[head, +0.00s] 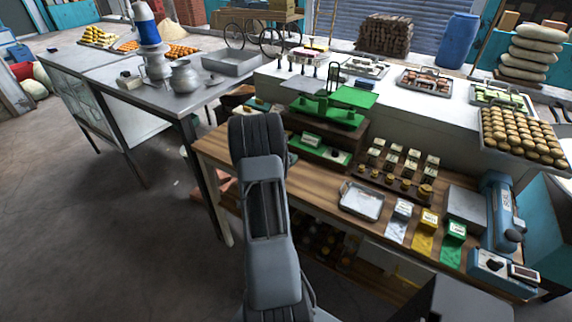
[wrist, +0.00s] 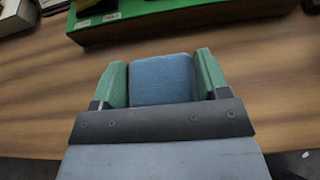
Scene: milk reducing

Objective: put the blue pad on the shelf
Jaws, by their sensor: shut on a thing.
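In the wrist view my gripper (wrist: 162,80) has its two green fingers on either side of a blue pad (wrist: 162,80), closed on it. The pad is held over the brown wooden bench top (wrist: 40,80). A dark wooden step with a green board (wrist: 190,14) lies just ahead of the pad. In the head view my arm hides the gripper and the pad. The wooden bench (head: 215,148) has a lower shelf (head: 345,262) with dark items, partly hidden by my arm. I cannot tell which surface is the task's shelf.
A green balance scale (head: 330,112) stands on the dark stepped stand beside my arm. A metal tray (head: 362,201), coloured packets (head: 424,240) and a blue machine (head: 503,207) stand to the right. A metal table (head: 150,95) with pots is at left. Open floor lies front left.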

